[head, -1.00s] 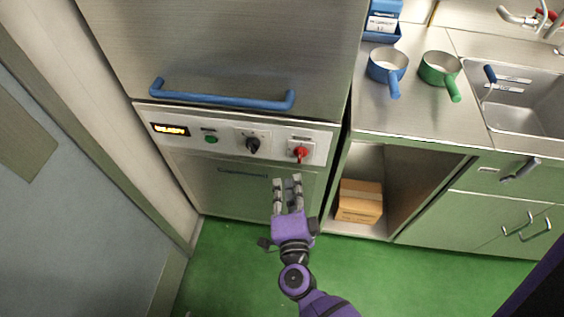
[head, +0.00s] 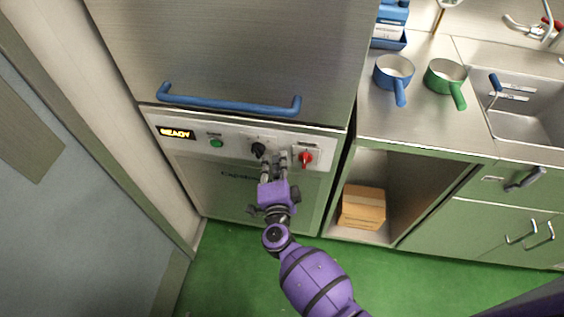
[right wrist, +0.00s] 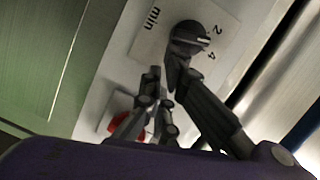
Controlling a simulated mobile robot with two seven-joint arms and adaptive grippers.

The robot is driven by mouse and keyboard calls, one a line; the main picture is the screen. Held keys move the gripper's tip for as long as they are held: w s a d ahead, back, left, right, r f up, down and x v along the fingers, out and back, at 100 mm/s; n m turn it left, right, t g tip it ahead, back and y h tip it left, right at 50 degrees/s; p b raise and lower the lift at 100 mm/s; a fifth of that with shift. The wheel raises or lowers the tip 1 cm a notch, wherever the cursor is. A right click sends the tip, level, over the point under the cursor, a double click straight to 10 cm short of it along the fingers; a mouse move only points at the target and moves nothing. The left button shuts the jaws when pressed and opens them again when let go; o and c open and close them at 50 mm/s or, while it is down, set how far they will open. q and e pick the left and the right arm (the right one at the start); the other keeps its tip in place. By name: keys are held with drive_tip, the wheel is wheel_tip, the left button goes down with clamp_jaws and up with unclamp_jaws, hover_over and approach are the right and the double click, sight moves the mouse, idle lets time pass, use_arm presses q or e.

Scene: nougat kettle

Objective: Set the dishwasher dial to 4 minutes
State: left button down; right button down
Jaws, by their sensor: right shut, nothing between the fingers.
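The dishwasher (head: 240,60) has a front panel with a black dial (head: 258,149), right of a green button. In the right wrist view the dial (right wrist: 190,36) sits on a white plate marked "min", "2" and "4". My right gripper (head: 273,161) is at the panel, just below and to the right of the dial, with nothing between its fingers. In the right wrist view one fingertip overlaps the dial's lower edge; I cannot tell whether it touches. The dial's exact setting is not readable. My left gripper is not in view.
A red switch (head: 305,158) sits right of the dial, close to my fingers. The display (head: 177,133) reads "READY". A blue handle (head: 230,104) runs above the panel. A blue pot (head: 394,70) and green pot (head: 445,75) stand on the counter. A cardboard box (head: 362,207) lies on the shelf below.

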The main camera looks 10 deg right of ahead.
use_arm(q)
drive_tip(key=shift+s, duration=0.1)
